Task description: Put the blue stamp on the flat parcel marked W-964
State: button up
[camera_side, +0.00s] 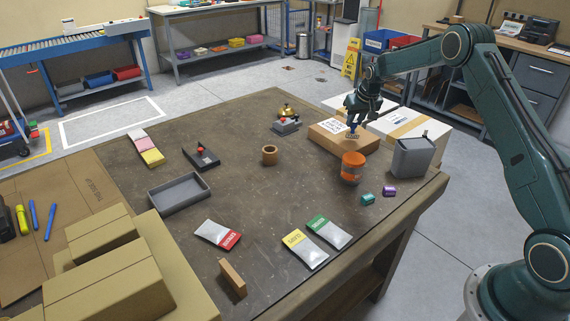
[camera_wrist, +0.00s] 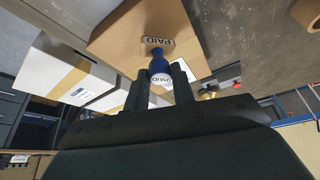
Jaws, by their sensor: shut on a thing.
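My gripper (camera_side: 354,113) is shut on the blue stamp (camera_wrist: 158,70) and points down over the flat brown parcel (camera_side: 358,145). The foot looks at or very near the parcel top. A white label (camera_side: 334,125) lies on the parcel beside the stamp; its mark is too small to read.
A white box with brown tape (camera_side: 404,122) stands behind the parcel. A bell (camera_side: 287,113) and a tape roll (camera_side: 269,155) are left. The table middle is clear.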

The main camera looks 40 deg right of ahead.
jog(key=shift+f, duration=0.7)
jog(key=shift+f, duration=0.15)
jog(key=o, duration=1)
jog(key=shift+s+a+r, duration=0.1)
jog(key=shift+s+r, duration=0.05)
jog(key=shift+r, duration=0.5)
jog(key=shift+v, duration=5.5)
jog(key=shift+s+a, duration=0.1)
jog(key=shift+s, duration=0.05)
